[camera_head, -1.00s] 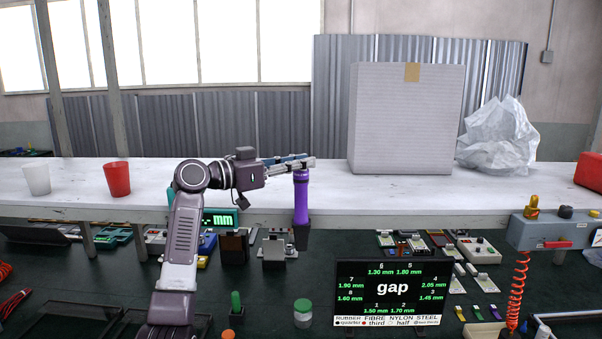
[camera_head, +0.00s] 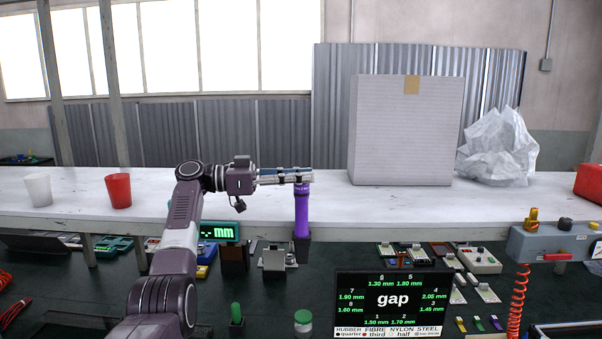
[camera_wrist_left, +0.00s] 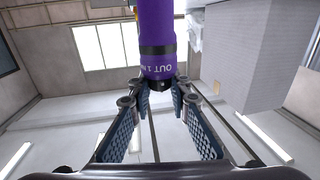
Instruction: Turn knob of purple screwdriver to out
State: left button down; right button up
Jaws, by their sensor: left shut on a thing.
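The purple screwdriver (camera_head: 302,215) stands upright in a dark holder (camera_head: 302,247) at the front edge of the white table. My left gripper (camera_head: 303,178) reaches in level from the left and is shut on the knob at its top end. In the left wrist view the purple body (camera_wrist_left: 157,32) bears the marking "OUT 1" and a dark ring. The fingertips (camera_wrist_left: 158,88) close around the end below that ring. The pads hide part of the knob. My right gripper is not in view.
A large white box (camera_head: 408,130) and crumpled white paper (camera_head: 498,150) are on the table to the right. A red cup (camera_head: 118,191) and a white cup (camera_head: 38,190) stand to the left. The "gap" display (camera_head: 393,300) and several small parts lie below.

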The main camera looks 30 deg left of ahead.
pick_arm(q)
jog(key=shift+m+g+h+p, duration=0.4)
jog(key=shift+g, duration=0.1)
dwell(0.4)
jog(key=c, duration=1.8)
grip_release()
jog(key=v, duration=0.7)
jog(key=shift+s+a, duration=0.15)
